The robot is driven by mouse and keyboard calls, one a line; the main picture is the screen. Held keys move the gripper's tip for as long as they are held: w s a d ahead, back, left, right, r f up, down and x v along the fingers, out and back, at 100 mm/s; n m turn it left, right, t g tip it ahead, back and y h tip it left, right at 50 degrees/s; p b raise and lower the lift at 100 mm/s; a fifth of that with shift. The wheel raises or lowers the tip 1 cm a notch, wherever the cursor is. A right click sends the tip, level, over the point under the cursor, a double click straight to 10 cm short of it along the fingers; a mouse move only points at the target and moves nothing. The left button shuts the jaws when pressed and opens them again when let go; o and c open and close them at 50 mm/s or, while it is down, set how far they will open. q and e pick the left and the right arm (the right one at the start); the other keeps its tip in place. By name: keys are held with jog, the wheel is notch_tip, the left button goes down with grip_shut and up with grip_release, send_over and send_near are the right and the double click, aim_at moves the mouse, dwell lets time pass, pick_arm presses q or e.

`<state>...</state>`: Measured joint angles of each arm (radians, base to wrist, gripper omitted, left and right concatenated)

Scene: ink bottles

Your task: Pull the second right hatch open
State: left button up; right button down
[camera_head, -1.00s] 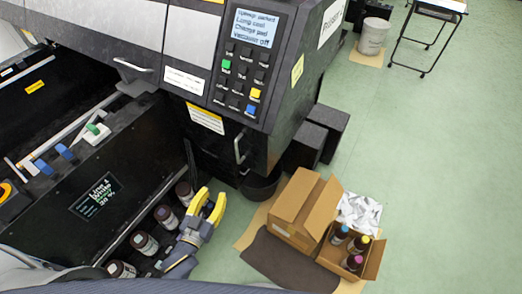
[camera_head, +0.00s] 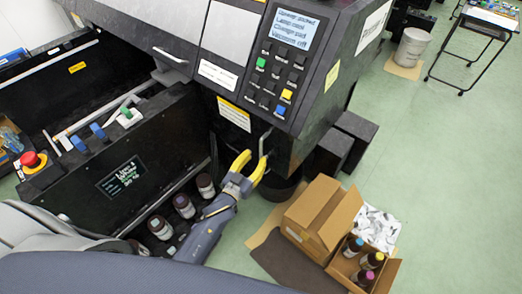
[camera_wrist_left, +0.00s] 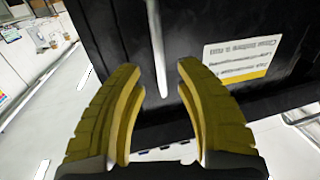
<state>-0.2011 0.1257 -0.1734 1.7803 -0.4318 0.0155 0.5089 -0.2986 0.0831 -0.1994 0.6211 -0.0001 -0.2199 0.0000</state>
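The dark hatch (camera_head: 233,150) is on the lower right of the black machine and looks shut. Its upright silver handle (camera_head: 264,142) also shows in the left wrist view (camera_wrist_left: 157,45). My left gripper (camera_head: 253,162) has its yellow fingers open, close to the handle. In the left wrist view the handle's lower part shows between the two open fingertips (camera_wrist_left: 160,80), one on each side. I cannot tell how deep the handle is between them, and no grip on it shows. My right gripper is not in view.
Several ink bottles (camera_head: 184,206) stand in a row left of my left gripper. A cardboard box (camera_head: 321,213) and an open box with bottles (camera_head: 343,268) sit on the floor at right. A dark bin (camera_head: 279,187) stands below the handle.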

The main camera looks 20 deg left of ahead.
aim_at(261, 150)
pick_arm(q)
jog(key=shift+w+d, duration=0.25)
jog(key=shift+w, duration=0.9)
jog(key=shift+w+d, duration=0.2)
jog(key=shift+w, duration=0.9)
grip_shut()
